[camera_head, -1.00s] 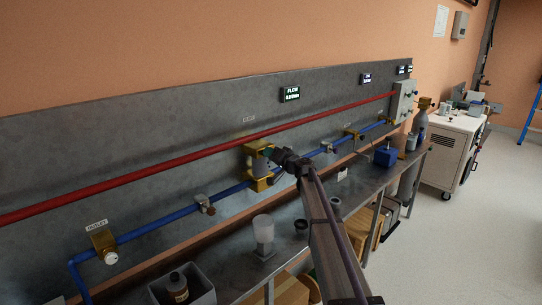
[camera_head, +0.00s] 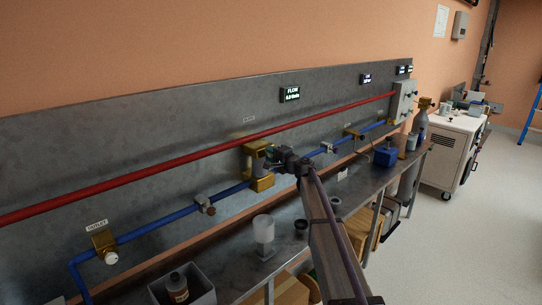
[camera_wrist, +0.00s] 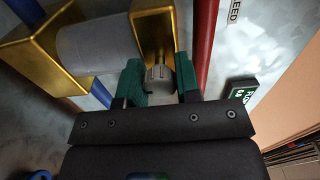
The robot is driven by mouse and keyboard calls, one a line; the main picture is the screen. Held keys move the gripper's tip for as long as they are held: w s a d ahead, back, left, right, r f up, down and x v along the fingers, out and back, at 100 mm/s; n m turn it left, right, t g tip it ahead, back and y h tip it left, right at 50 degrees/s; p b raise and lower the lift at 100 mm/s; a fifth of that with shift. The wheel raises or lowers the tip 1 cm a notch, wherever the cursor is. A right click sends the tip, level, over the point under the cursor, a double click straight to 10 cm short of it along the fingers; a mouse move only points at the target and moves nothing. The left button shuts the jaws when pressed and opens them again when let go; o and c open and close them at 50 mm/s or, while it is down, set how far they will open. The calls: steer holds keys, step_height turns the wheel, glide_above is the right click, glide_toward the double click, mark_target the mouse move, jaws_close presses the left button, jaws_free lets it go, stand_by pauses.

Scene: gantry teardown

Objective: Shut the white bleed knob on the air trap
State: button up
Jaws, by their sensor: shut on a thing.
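The air trap shows in the wrist view as a grey cylinder (camera_wrist: 95,52) between gold brackets. The small pale bleed knob (camera_wrist: 159,78) sticks out of the gold end piece (camera_wrist: 153,30). My gripper (camera_wrist: 158,84) has its two green pads on either side of the knob and is shut on it. In the head view the air trap's gold bracket (camera_head: 261,184) sits on the blue pipe, and my gripper (camera_head: 272,155) reaches its upper part from the right. The knob is hidden there by my gripper.
A red pipe (camera_head: 160,176) runs along the panel just above the blue pipe (camera_head: 165,218). A clamp (camera_head: 205,205) sits on the blue pipe to the left. A flow display (camera_head: 291,94) is above. A clear cup (camera_head: 263,235) and a grey bin (camera_head: 190,290) stand on the bench below.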

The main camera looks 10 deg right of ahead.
stand_by(0.3)
steer(key=o, duration=0.9)
steer(key=shift+o, duration=0.2)
